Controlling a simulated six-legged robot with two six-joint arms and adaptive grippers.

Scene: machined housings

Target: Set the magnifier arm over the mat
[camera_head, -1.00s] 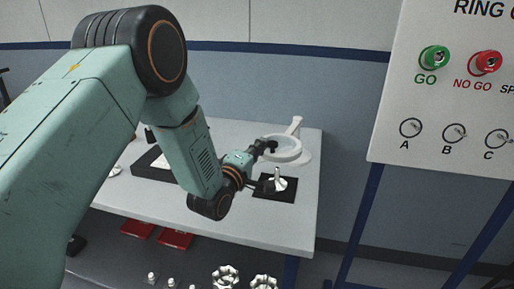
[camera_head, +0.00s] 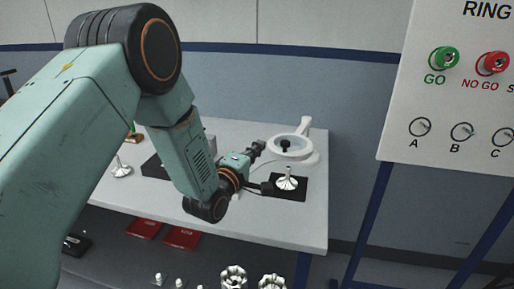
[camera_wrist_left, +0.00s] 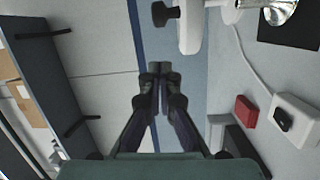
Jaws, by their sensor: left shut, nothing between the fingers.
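The white magnifier (camera_head: 275,153) has a ring-shaped head at the back right of the table. A black knob (camera_head: 285,145) shows at its ring. The black mat (camera_head: 299,193) lies in front of the ring, with a shiny metal part (camera_head: 287,180) on it. My left gripper (camera_head: 258,147) is shut and empty, just left of the ring with a small gap. In the left wrist view its fingertips (camera_wrist_left: 160,68) meet. The white magnifier (camera_wrist_left: 190,30), its black knob (camera_wrist_left: 163,14) and part of the mat (camera_wrist_left: 302,40) show beyond them. My right gripper is out of view.
The white table (camera_head: 260,228) has a free front right part. A metal piece (camera_head: 121,169) stands at its left. A dark tray (camera_head: 154,167) is partly behind my arm. Red trays (camera_head: 181,237) lie below. A gauge panel (camera_head: 450,95) stands at right.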

